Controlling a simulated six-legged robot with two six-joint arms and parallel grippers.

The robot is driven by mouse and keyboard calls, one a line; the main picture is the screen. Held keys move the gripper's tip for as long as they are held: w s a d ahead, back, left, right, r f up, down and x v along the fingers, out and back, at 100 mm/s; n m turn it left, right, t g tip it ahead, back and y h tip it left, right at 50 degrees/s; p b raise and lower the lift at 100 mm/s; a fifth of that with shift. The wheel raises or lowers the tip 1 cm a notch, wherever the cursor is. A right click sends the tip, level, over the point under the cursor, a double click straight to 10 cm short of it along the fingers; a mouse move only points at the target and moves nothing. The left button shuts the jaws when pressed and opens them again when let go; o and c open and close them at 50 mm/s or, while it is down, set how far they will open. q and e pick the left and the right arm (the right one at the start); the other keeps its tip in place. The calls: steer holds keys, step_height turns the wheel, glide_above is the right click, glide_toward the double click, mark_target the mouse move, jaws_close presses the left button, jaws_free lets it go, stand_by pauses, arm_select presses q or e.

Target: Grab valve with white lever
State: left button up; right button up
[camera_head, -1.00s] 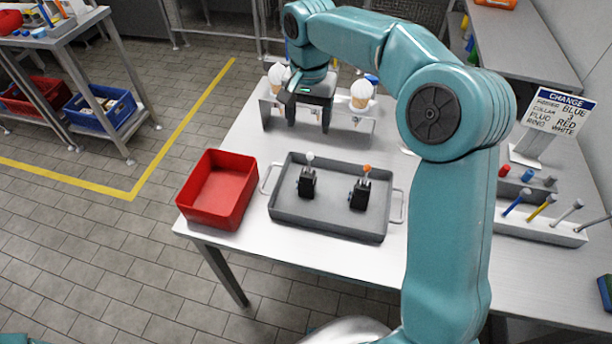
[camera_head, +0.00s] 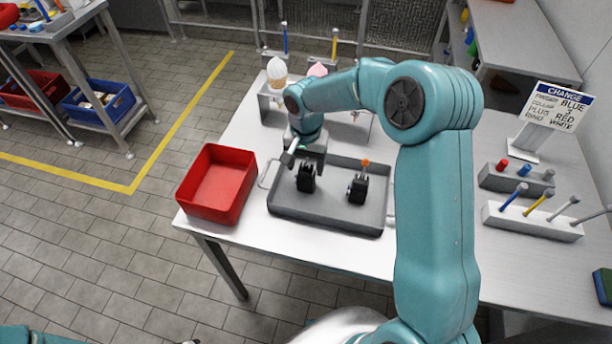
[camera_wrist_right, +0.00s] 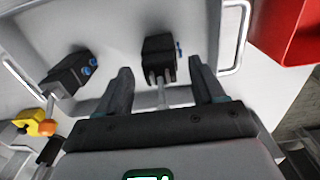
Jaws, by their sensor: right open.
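The valve with the white lever (camera_head: 306,184) is a black block standing in the left part of the grey tray (camera_head: 325,216). Its white knob is hidden by my right gripper (camera_head: 306,164) in the head view. In the right wrist view this valve (camera_wrist_right: 159,50) lies ahead, and its pale lever stem (camera_wrist_right: 163,96) points between my open, empty fingers (camera_wrist_right: 163,82). They do not appear to touch it. A second black valve (camera_head: 357,190) with an orange lever tip (camera_head: 366,162) stands to the right in the tray. My left gripper is out of view.
A red bin (camera_head: 218,184) stands left of the tray. Behind are cone holders (camera_head: 277,73) on a metal stand. Right are racks with coloured pegs (camera_head: 532,222) and a sign (camera_head: 558,106). The table front is clear.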

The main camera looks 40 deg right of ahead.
steer(key=shift+d+f, duration=0.1)
steer(key=shift+f, duration=0.35)
steer(key=shift+r, duration=0.1)
steer(key=shift+c, duration=1.2)
jaws_close()
steer(key=shift+r, duration=0.1)
